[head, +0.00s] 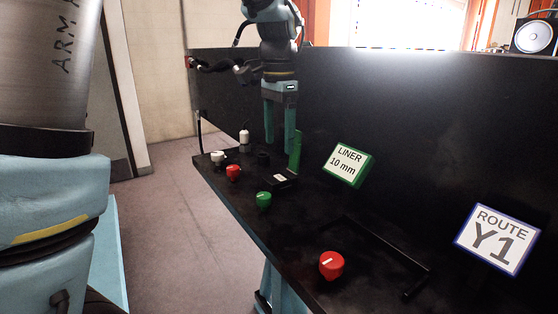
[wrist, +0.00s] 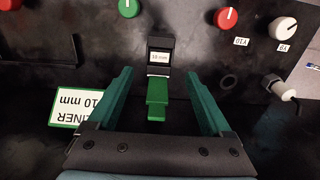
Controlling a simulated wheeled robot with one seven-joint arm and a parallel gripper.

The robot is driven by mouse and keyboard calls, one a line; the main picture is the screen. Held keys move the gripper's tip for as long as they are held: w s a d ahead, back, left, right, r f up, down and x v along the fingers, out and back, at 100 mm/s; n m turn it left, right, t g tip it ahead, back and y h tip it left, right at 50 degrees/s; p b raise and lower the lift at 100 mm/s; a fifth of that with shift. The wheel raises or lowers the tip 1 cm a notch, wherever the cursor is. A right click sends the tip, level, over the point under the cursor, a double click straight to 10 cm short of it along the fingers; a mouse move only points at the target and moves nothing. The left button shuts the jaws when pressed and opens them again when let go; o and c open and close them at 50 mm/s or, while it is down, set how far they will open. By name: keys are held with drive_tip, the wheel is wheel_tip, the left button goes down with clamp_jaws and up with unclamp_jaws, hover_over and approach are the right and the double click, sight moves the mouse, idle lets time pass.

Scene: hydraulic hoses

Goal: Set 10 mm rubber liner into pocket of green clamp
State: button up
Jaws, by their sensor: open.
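My gripper (head: 279,146) is open, with teal fingers pointing down. In the wrist view nothing shows held between its fingertips (wrist: 162,75). The green clamp part (head: 295,152) stands upright beside the fingers in the head view. It shows as a green bar (wrist: 157,96) between the fingers in the wrist view, apart from both. A black block with a white label (head: 279,181) adjoins its foot; the label (wrist: 160,57) reads 10 mm. A small dark round piece (head: 263,158) stands left of the block, and shows dimly right of the fingers (wrist: 228,82). I cannot tell which is the liner.
A green-edged sign (head: 347,164) reads LINER 10 mm. Red (head: 233,172), green (head: 264,200) and white knobs line the bench's front edge. A white plug (head: 244,137) stands behind. A black rail (head: 390,245) and the ROUTE Y1 sign (head: 497,238) are to the right.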

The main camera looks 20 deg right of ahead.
wheel_tip(320, 180, up, 2)
idle(0.5)
drive_tip(key=w+a+f+n, duration=0.1)
drive_tip(key=a+f+n, duration=0.25)
drive_tip(key=a, duration=0.35)
drive_tip(key=w+a+f+n, duration=0.2)
drive_tip(key=a+f+n, duration=0.15)
drive_tip(key=a, duration=0.45)
drive_tip(key=s+a+f+n, duration=0.3)
drive_tip(key=a+f, duration=0.1)
drive_tip(key=a, duration=0.3)
drive_tip(key=s+a+f+n+t, duration=0.1)
drive_tip(key=s+a+f+n, duration=0.3)
drive_tip(key=a, duration=0.4)
drive_tip(key=shift+f+n+t, duration=0.3)
drive_tip(key=shift+f, duration=0.4)
